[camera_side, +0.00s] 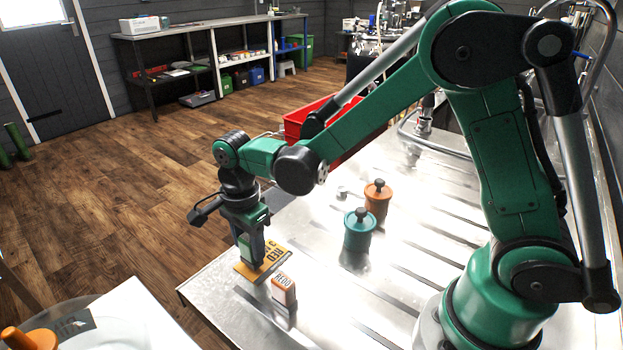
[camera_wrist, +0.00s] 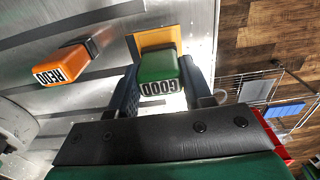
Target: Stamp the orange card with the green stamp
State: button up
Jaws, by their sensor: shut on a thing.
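The green stamp (camera_wrist: 158,68), with a white label reading GOOD, is between the two fingers of my gripper (camera_wrist: 166,95) in the wrist view. My gripper is shut on it. In the side view the stamp (camera_side: 257,250) is upright over the orange card (camera_side: 272,257), which lies flat near the metal table's edge. The stamp's lower end appears to be at the card; whether it touches cannot be told. Part of the card (camera_wrist: 157,38) shows beyond the stamp in the wrist view.
An orange stamp labelled REDO (camera_side: 284,290) stands right of the card; it also shows in the wrist view (camera_wrist: 66,66). A teal lidded jar (camera_side: 358,235) and an orange lidded jar (camera_side: 377,198) stand farther back. A red crate (camera_side: 300,122) is behind my arm.

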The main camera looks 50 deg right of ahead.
jog(key=shift+f, duration=0.5)
dwell(0.3)
dwell(0.4)
jog(key=shift+r, duration=3.55)
